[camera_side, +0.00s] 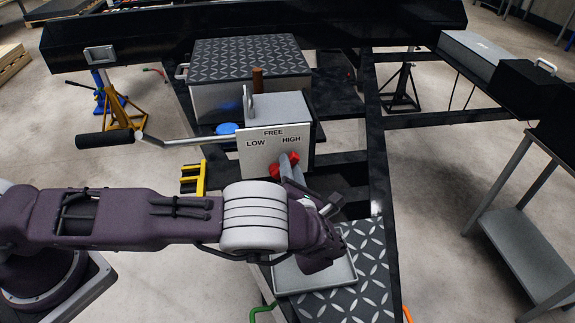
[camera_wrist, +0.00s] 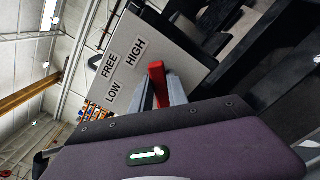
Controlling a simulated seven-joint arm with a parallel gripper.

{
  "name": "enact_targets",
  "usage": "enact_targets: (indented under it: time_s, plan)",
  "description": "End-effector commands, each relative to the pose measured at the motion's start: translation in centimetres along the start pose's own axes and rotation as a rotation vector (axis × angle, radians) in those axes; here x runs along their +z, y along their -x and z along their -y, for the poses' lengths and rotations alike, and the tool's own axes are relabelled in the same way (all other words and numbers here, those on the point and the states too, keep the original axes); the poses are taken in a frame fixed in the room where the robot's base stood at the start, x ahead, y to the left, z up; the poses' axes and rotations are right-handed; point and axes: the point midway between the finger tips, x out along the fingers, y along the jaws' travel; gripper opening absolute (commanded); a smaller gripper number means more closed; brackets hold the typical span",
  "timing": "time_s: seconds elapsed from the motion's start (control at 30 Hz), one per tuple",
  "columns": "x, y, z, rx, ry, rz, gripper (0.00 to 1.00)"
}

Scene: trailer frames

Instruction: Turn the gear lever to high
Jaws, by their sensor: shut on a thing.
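The gear box (camera_side: 250,155) has a pale front plate marked LOW at left, FREE at top and HIGH at right. The red gear lever (camera_side: 275,170) shows on the lower right of this plate, below HIGH. My gripper (camera_side: 289,163) is shut on the lever, with red showing on both sides of the fingers. In the wrist view, the plate (camera_wrist: 128,62) appears turned, and the red lever (camera_wrist: 157,77) stands between my fingertips. The fingers hide part of the lever, so I cannot tell exactly which label it points to.
A crank with a black handle (camera_side: 105,139) reaches left from the box. A grey tray (camera_side: 318,277) lies below my gripper on a tread plate. A tread-topped chest (camera_side: 248,60) stands behind. Black trailer beams surround the work.

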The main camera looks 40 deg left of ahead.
Motion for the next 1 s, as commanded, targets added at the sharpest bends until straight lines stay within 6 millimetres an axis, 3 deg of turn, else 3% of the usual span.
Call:
enact_targets:
  time_s: [0.67,0.7,0.8,1.0]
  plan:
    - [0.05,0.01,0.29,-0.001,-0.058,0.002,0.0]
    - [0.05,0.01,0.29,-0.001,-0.058,0.002,0.24]
    - [0.03,0.01,0.29,-0.001,-0.057,0.002,0.42]
    - [0.01,0.0,0.28,0.0,-0.056,0.001,0.42]
